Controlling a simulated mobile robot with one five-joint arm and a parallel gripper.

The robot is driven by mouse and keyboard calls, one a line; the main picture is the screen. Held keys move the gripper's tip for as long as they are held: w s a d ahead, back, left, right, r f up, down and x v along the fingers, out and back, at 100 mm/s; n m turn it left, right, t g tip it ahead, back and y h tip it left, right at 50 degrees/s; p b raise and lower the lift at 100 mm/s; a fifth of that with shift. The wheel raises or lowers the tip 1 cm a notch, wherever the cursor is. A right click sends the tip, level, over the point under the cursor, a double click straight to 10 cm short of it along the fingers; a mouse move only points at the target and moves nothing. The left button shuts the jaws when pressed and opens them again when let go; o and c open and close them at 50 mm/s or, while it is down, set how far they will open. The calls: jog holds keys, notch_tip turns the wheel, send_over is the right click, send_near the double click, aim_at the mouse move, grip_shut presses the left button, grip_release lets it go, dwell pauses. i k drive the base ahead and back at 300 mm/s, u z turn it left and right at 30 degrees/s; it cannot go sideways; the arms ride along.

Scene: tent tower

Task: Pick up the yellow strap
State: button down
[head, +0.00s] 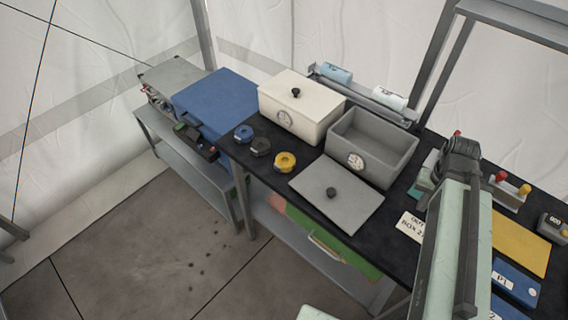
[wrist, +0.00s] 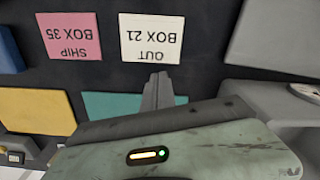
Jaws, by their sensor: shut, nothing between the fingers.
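The yellow strap (head: 285,161) is a small rolled coil with a dark centre. It lies on the black table top, in front of the white box and beside the grey lid, in the head view. A black coil (head: 260,147) and a blue coil (head: 243,133) lie to its left. My gripper (wrist: 158,82) is shut and empty in the wrist view, above the table near the OUT BOX 21 card. In the head view my arm stands well to the right of the strap, and I cannot make out the fingers. The strap is not in the wrist view.
A white lidded box (head: 297,113), an open grey box (head: 393,150) and its grey lid (head: 312,190) stand around the strap. A blue case (head: 214,98) is at the left. The pink SHIP BOX 35 card (wrist: 70,37) and OUT BOX 21 card (wrist: 151,38) lie flat.

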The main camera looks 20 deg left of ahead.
aim_at(285, 162)
jog(key=u, duration=0.05)
jog(key=k, duration=0.5)
jog(key=u, duration=2.6)
jog(key=i, duration=0.75)
jog(key=u, duration=0.3)
